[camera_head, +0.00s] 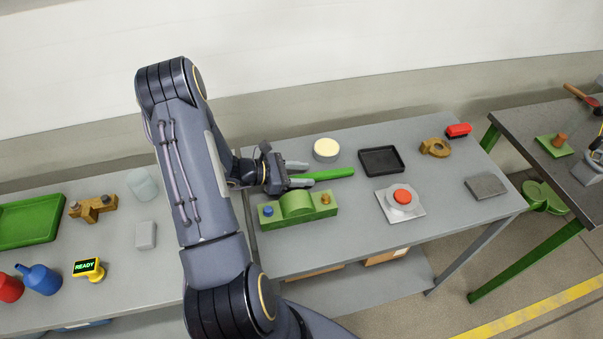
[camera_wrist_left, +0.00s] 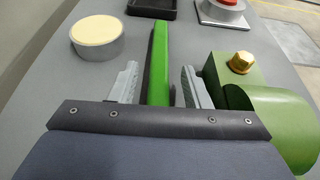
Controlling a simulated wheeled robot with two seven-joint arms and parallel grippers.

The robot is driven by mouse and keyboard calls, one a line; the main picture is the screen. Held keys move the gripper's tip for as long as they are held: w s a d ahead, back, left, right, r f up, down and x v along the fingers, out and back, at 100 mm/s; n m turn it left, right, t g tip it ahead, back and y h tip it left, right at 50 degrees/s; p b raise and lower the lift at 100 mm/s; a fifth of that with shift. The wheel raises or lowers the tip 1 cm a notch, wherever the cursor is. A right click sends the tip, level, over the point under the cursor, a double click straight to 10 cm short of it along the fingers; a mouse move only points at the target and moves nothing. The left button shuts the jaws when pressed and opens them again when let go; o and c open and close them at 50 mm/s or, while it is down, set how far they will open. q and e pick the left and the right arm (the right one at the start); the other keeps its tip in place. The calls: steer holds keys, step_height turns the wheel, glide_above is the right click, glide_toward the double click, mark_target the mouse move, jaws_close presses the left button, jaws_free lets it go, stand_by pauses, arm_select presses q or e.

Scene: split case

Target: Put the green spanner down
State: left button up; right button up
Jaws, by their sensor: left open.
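The green spanner (camera_head: 328,173) lies on the middle grey table, pointing right in the head view. My left gripper (camera_head: 300,175) is open around its near end. In the left wrist view the spanner (camera_wrist_left: 158,65) runs between the two open fingers (camera_wrist_left: 158,85), with a gap on each side. Its near end is hidden behind the gripper body. My right gripper is in neither view.
A green split case (camera_head: 297,204) stands close below the gripper. A cream-topped round tin (camera_head: 326,149) and a black tray (camera_head: 382,161) lie beyond. A red button on a plate (camera_head: 401,201) stands to the right. Bare tabletop surrounds the grey block (camera_head: 486,186).

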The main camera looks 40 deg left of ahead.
arm_select(q)
steer(key=shift+s+a+r, duration=0.1)
steer(key=shift+a+r, duration=0.05)
steer(key=shift+r, duration=0.05)
steer(key=b+v, duration=0.1)
steer(key=v, duration=1)
steer(key=shift+s+b, duration=0.15)
steer(key=shift+b, duration=0.2)
steer(key=s+d+r+m+g+h, duration=0.15)
steer(key=d+r+m+g, duration=0.35)
steer(key=d+r+m, duration=0.75)
steer(key=s+d+m+y, duration=0.6)
steer(key=s+d+m, duration=0.3)
steer(key=m, duration=0.5)
steer(key=shift+s+d+r, duration=0.25)
steer(key=shift+s+r, duration=0.15)
steer(key=shift+s, duration=0.25)
